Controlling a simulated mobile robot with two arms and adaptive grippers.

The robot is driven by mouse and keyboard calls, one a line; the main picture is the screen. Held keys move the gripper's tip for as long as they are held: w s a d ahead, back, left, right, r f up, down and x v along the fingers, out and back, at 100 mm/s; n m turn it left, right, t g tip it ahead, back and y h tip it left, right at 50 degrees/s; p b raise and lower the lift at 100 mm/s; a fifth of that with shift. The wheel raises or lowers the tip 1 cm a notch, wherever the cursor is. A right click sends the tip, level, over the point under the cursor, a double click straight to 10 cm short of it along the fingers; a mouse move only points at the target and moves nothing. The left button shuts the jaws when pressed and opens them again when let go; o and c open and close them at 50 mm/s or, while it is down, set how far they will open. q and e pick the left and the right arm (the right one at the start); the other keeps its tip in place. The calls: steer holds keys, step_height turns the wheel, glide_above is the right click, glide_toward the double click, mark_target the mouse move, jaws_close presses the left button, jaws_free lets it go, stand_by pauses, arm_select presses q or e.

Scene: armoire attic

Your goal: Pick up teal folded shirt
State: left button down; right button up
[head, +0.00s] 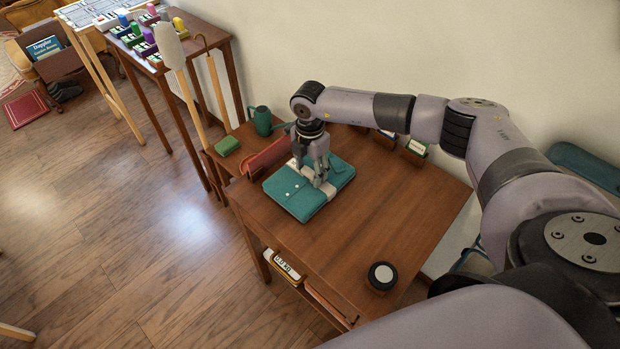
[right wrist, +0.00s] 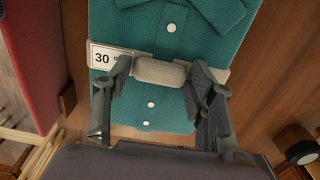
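The teal folded shirt (head: 297,198) lies flat on the brown wooden table (head: 383,222). It has pale buttons and a white label reading 30. In the right wrist view the shirt (right wrist: 150,37) fills the middle, with a pale rounded block (right wrist: 160,72) across its front. My right gripper (head: 320,180) points down over the shirt. In the wrist view the right gripper's fingers (right wrist: 160,85) are apart, one at each side of the pale block, with small gaps visible. The gripper hides part of the shirt. My left gripper is not in view.
A red item (head: 266,158) stands close beside the shirt. A green watering can (head: 263,121) and a green block (head: 227,146) are behind it. A dark round object (head: 382,275) sits near the table's front. The table's middle right is clear.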

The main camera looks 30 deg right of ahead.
steer(key=c, duration=1.1)
steer(key=shift+r, duration=0.15)
